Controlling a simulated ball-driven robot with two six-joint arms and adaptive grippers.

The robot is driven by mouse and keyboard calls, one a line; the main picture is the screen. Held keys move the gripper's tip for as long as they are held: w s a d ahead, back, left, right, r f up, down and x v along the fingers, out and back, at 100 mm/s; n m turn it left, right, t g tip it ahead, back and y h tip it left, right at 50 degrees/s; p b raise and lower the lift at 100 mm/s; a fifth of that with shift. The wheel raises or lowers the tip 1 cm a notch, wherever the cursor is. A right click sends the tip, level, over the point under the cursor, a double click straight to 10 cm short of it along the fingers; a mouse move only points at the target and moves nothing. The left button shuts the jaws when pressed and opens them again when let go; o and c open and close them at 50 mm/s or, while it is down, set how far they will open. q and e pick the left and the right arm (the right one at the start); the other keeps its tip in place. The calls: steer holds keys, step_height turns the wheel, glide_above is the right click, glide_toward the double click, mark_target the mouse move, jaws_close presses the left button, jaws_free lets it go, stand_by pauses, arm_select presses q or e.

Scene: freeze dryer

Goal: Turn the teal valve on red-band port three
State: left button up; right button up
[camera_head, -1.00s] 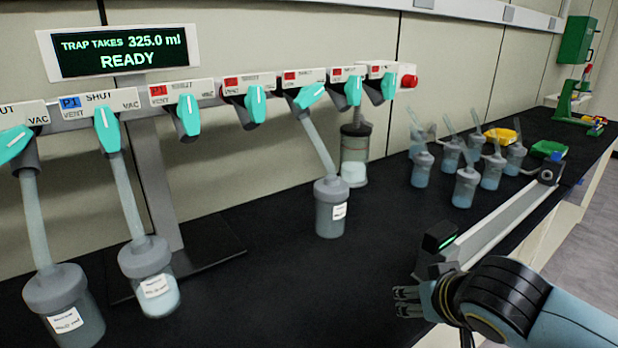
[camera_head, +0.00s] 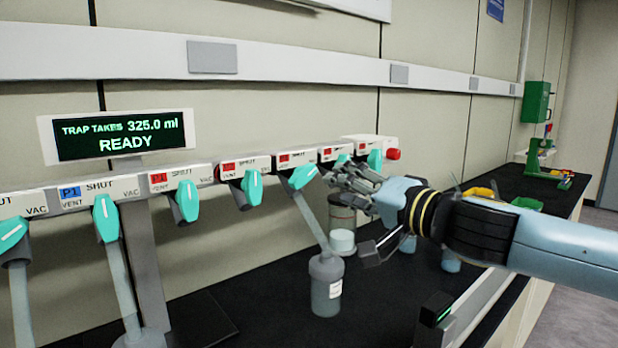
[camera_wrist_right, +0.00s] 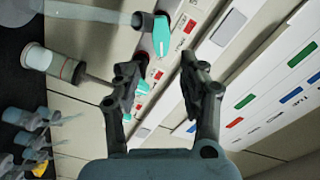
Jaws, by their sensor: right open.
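A row of ports with teal valves runs along the manifold. Several carry red bands whose numbers are too small to read. Counting red bands from the left, the third has a teal valve (camera_head: 300,176), slanted, with a flask (camera_head: 326,285) hanging from it. In the right wrist view a teal valve (camera_wrist_right: 161,36) with a tube attached lies just beyond the fingertips. My right gripper (camera_head: 346,175) is open and empty, right of that valve and in front of farther ports; it also shows in the wrist view (camera_wrist_right: 158,70). My left gripper is out of view.
A display (camera_head: 120,136) reads READY above the manifold. A red knob (camera_head: 393,154) is at its far end. Flasks and a long grey rail (camera_head: 478,305) lie on the black bench to the right.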

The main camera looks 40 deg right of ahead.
mark_target(307, 176)
steer(key=w, duration=0.6)
steer(key=w+a+b, duration=0.1)
steer(key=w, duration=0.2)
steer(key=shift+w, duration=0.3)
jaws_close()
